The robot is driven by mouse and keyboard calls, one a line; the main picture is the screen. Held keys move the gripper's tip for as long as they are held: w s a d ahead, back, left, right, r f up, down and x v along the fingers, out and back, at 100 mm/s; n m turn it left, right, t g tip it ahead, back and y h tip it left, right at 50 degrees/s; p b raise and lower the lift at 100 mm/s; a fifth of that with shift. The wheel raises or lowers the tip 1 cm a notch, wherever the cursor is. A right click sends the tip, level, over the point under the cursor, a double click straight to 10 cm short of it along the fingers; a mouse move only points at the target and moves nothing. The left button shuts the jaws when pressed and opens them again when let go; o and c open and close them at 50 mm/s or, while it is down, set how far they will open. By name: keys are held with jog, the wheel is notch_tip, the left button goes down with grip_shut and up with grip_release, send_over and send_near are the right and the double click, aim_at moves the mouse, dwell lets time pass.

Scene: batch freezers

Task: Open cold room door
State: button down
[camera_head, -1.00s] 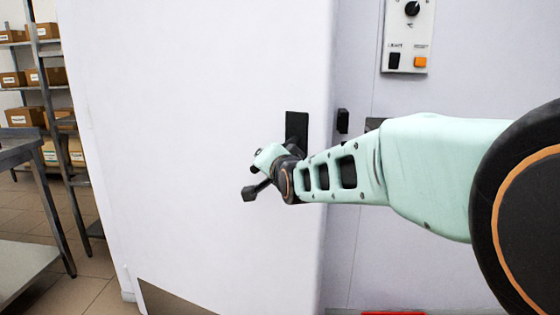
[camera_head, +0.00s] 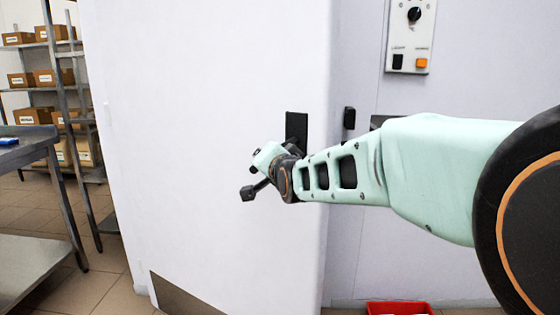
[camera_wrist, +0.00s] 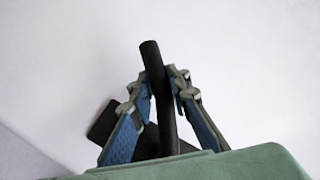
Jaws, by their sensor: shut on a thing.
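The white cold room door (camera_head: 200,100) fills the middle of the head view and stands ajar, its right edge swung out from the pale wall. Its black handle plate (camera_head: 296,127) is near that edge, and the end of the black handle bar (camera_head: 248,192) sticks out to the left below it. My gripper (camera_head: 264,163) is at the handle, its fingers partly hidden by my wrist. In the wrist view, the blue-padded fingers of my gripper (camera_wrist: 160,90) are on either side of the black handle bar (camera_wrist: 151,55), shut on it.
A black latch part (camera_head: 349,118) is on the wall side of the gap. A control panel (camera_head: 410,38) hangs above. A red container (camera_head: 400,308) is on the floor below. At left stand a steel table (camera_head: 25,150) and shelves with boxes (camera_head: 35,117); tiled floor lies between.

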jog(key=shift+s+f, duration=0.15)
jog(key=shift+f, duration=0.05)
jog(key=c, duration=1.8)
grip_release()
jog(key=shift+d, duration=0.1)
jog(key=shift+c, duration=0.2)
jog(key=shift+r, duration=0.1)
